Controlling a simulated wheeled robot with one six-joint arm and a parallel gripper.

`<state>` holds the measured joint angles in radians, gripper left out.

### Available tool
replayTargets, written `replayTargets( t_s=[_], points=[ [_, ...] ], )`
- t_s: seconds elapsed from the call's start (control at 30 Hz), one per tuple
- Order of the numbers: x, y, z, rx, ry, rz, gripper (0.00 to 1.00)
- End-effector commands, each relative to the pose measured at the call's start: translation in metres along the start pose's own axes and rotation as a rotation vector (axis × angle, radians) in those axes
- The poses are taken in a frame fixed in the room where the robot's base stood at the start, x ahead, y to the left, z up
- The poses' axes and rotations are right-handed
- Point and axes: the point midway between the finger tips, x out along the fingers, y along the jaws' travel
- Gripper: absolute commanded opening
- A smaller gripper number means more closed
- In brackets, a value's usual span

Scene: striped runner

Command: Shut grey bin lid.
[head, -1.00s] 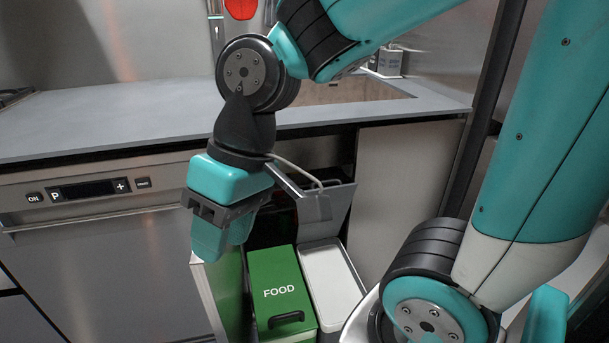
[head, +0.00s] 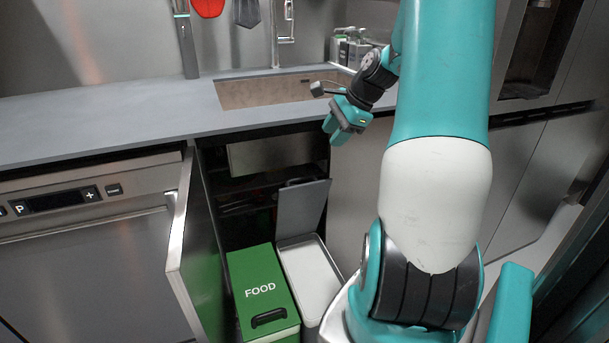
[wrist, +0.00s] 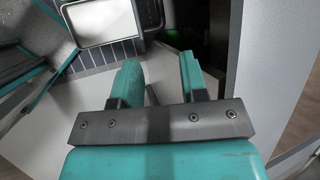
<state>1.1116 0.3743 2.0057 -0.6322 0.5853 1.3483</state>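The grey bin (head: 311,278) stands in the open cabinet beside the green FOOD bin. Its grey lid (head: 302,207) is raised, standing nearly upright at the back of the bin. The pale inside of the bin shows uncovered in the head view. My gripper (head: 336,134) is above and to the right of the lid, in front of the counter edge, apart from lid and bin. In the wrist view my gripper (wrist: 158,68) has its two fingers apart with nothing between them. A pale, rimmed rectangle at the top left there looks like the grey bin (wrist: 97,22).
The green FOOD bin (head: 262,275) is shut, left of the grey bin. An open cabinet door (head: 180,240) stands left of it. The counter (head: 130,117) with a sink (head: 270,92) runs above. My own arm covers much of the right side.

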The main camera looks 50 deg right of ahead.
Motion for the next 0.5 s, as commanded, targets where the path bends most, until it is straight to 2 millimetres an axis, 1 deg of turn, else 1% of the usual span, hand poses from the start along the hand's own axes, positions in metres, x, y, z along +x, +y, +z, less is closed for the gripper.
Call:
replayTargets(
  t_s=[0.03, 0.4, 0.5],
  points=[
    [0.013, 0.002, 0.0, -0.002, -0.003, 0.005, 0.4],
    [0.099, 0.003, 0.001, -0.005, -0.002, 0.007, 0.4],
    [0.119, 0.002, 0.001, -0.005, -0.002, 0.006, 0.4]
  ],
)
